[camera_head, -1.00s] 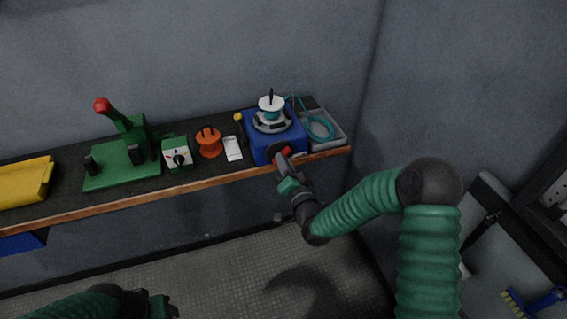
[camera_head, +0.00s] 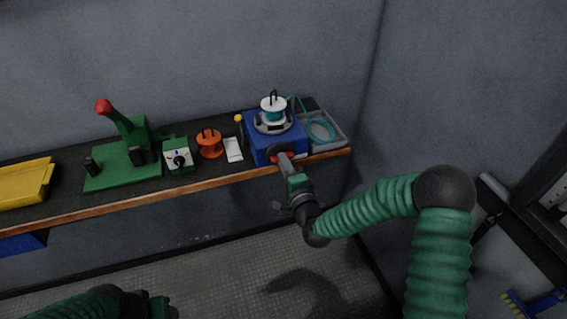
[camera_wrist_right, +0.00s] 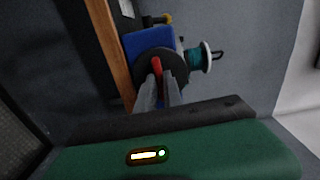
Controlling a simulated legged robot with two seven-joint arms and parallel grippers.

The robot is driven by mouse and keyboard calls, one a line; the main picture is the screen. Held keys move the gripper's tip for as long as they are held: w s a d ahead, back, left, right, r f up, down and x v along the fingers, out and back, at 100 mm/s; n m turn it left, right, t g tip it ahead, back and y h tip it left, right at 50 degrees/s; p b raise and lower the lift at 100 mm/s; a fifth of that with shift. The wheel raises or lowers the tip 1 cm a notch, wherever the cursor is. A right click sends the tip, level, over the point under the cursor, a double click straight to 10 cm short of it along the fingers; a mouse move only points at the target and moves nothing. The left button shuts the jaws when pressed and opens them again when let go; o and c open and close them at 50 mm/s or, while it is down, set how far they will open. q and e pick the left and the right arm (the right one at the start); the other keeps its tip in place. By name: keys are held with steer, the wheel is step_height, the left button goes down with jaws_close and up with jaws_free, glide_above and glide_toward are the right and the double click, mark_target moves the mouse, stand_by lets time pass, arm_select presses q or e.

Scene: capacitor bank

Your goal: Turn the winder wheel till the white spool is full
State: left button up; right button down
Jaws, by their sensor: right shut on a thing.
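The winder is a blue box (camera_head: 259,146) on the shelf, with a dark wheel (camera_wrist_right: 146,70) on its front and a red handle (camera_wrist_right: 156,66) on the wheel. The white spool (camera_head: 272,101) stands on top of the box, with teal cord wound around its middle; it also shows in the right wrist view (camera_wrist_right: 207,57). My right gripper (camera_head: 284,160) is at the wheel's front, shut on the red handle; its fingers (camera_wrist_right: 160,80) lie on both sides of the handle. My left gripper (camera_head: 160,308) is low at the picture's bottom edge, and its jaws are unclear.
A grey tray (camera_head: 339,141) with a teal cord coil (camera_head: 320,130) stands right of the winder. To its left are a white card (camera_head: 233,149), an orange spool (camera_head: 209,143), a green switch box (camera_head: 178,158), a green press (camera_head: 120,170) and a yellow tray (camera_head: 22,184).

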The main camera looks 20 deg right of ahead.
steer(key=shift+s+d+f, duration=0.1)
steer(key=shift+f, duration=0.1)
stand_by(0.3)
steer(key=c, duration=1.7)
jaws_free()
steer(key=shift+o, duration=1.1)
steer(key=shift+d, duration=0.1)
steer(key=shift+r, duration=0.1)
steer(key=s+p, duration=0.7)
steer(key=s, duration=0.9)
steer(key=shift+s+d, duration=0.35)
